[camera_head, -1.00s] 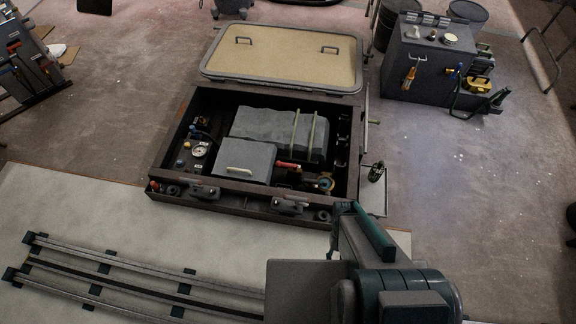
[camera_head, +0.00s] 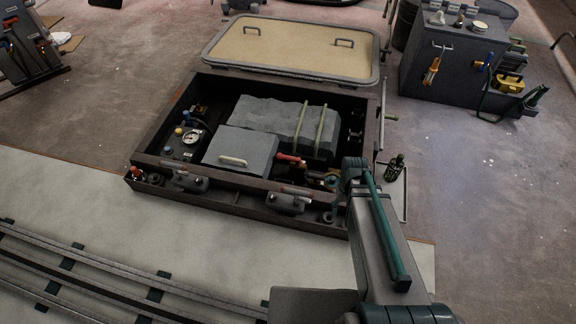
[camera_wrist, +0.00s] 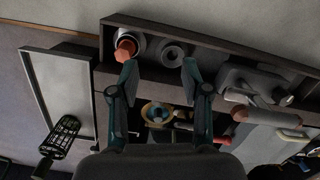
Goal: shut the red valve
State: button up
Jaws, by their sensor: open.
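A red lever-like handle (camera_head: 291,158) lies inside the open dark box, right of the grey block with the pale handle. Small red parts near it show in the wrist view (camera_wrist: 222,139), partly covered by my right finger. Another red, faceted knob (camera_wrist: 124,50) sits in a pale ring at the box's rim corner, just beyond my left fingertip in the wrist view. I cannot tell for sure which is the valve. My gripper (camera_wrist: 160,72) is open and empty over that rim, its fingers on either side of a brass-coloured ring (camera_wrist: 157,113) lower down.
The box's front rim carries grey latches (camera_head: 289,202) and a dark ring (camera_wrist: 173,53). A beige lid (camera_head: 290,45) lies open behind. A gauge (camera_head: 191,138) sits inside at left.

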jog(key=w+f+b, duration=0.1)
jog(key=w, duration=0.2)
jog(key=w+a+f+n+b, duration=0.1)
jog(key=w, duration=0.2)
jog(key=w+a+f+n+b, duration=0.1)
jog(key=w+f+b, duration=0.1)
jog(key=w, duration=0.1)
jog(key=shift+w+a+t, duration=0.15)
jog(key=shift+t, duration=0.15)
jog(key=w+a+n+b, duration=0.1)
jog(key=w+a+n, duration=0.35)
jog(key=w, duration=0.55)
jog(key=n+g, duration=0.1)
jog(key=n, duration=0.8)
send_near(289, 159)
jog(key=shift+m, duration=0.25)
jog(key=f+b, duration=0.1)
jog(key=f, duration=0.2)
jog(key=f+b, duration=0.3)
jog(key=f, duration=0.2)
jog(key=shift+s+a+f+b, duration=0.15)
jog(key=shift+a+f+b, duration=0.15)
jog(key=shift+f+b, duration=0.05)
grip_shut()
